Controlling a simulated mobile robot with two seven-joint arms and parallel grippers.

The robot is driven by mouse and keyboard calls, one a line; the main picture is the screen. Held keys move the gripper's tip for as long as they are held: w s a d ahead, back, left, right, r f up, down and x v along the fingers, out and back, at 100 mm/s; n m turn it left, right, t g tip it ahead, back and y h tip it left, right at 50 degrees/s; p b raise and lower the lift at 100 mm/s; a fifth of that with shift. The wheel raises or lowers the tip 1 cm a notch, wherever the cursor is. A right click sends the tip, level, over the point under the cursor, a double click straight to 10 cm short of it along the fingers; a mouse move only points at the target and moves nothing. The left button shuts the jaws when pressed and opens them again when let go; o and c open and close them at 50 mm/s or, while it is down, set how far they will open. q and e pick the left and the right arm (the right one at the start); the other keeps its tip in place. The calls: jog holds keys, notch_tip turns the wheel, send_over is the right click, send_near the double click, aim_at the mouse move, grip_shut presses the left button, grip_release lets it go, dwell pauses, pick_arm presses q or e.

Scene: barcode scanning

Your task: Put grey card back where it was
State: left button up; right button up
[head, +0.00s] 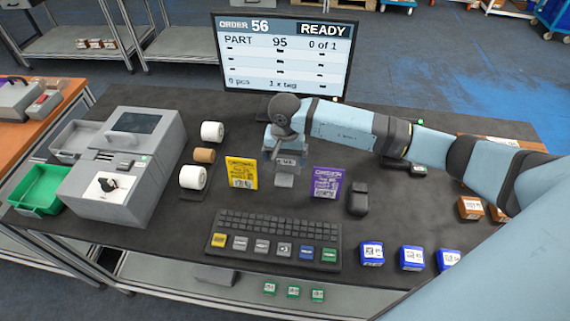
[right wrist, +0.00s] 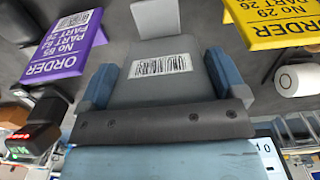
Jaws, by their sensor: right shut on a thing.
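The grey card (head: 286,170) stands between the yellow order card (head: 242,172) and the purple order card (head: 327,183), behind the keyboard. My right gripper (head: 284,151) reaches down over it from behind and is shut on it. In the right wrist view the grey card (right wrist: 160,67) sits between the two blue fingers, with its barcode label showing. The purple card (right wrist: 65,45) and the yellow card (right wrist: 268,20) flank it there, apart from the fingers. Whether the grey card's lower edge touches the table is unclear. My left gripper is out of view.
The keyboard (head: 275,232) with coloured keys lies in front. A black scanner-like device (head: 358,200) is right of the purple card. Rolls (head: 193,177) and a grey printer-like machine (head: 125,165) are at left. Blue boxes (head: 411,258) stand front right. The screen (head: 283,55) reads READY.

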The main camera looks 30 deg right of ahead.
aim_at(285, 163)
notch_tip(285, 163, down, 4)
jog(key=shift+r+p, duration=0.25)
jog(key=shift+p, duration=0.15)
jog(key=shift+f, duration=0.3)
jog(key=shift+f+b, duration=0.2)
jog(key=shift+b, duration=0.1)
jog(key=o, duration=0.6)
jog(key=shift+r, duration=0.1)
